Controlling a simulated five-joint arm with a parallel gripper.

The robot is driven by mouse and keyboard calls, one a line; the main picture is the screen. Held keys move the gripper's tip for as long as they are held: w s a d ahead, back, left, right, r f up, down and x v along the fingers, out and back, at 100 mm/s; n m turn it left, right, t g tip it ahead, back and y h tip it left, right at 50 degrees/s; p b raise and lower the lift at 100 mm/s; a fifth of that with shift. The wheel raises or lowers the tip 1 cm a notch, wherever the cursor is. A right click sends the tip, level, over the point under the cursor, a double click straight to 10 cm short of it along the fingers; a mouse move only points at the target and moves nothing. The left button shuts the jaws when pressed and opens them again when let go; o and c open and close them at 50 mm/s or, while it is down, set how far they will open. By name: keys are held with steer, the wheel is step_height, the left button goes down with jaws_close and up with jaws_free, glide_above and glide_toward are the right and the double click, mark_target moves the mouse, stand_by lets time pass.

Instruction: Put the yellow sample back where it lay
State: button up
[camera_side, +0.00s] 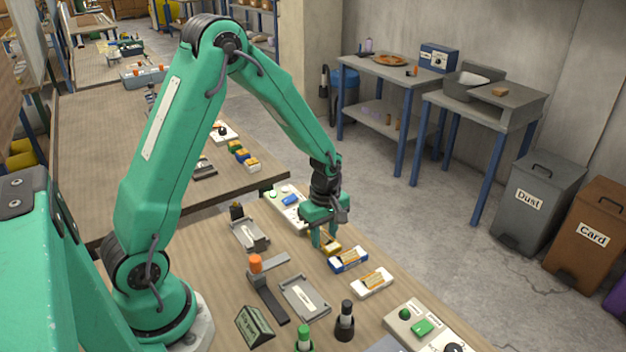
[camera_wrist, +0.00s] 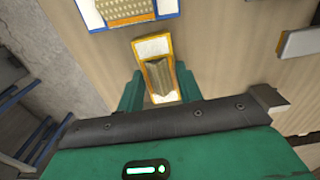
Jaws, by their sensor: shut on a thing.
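My gripper (camera_side: 326,238) points down at the far side of the near bench, shut on the yellow sample (camera_side: 331,247). In the wrist view the yellow sample (camera_wrist: 153,55) stands out between the two green fingers (camera_wrist: 158,90). It has a yellow-orange rim, a pale end and a ridged tan middle. In the side view the fingers partly hide it, and I cannot tell whether it touches the bench top. A blue-edged sample (camera_side: 348,260) lies just nearer the camera, and its lower part shows in the wrist view (camera_wrist: 125,20).
Grey trays (camera_side: 305,298), an orange-topped stand (camera_side: 266,290), a black bottle (camera_side: 345,320) and a button panel (camera_side: 425,326) stand nearer. A white panel (camera_side: 287,205) lies behind my gripper.

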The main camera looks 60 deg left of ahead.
mark_target(324, 234)
steer(key=shift+f, duration=0.15)
steer(key=o, duration=1.1)
steer(key=shift+c, duration=0.2)
steer(key=shift+r, duration=0.2)
step_height(324, 234, up, 12)
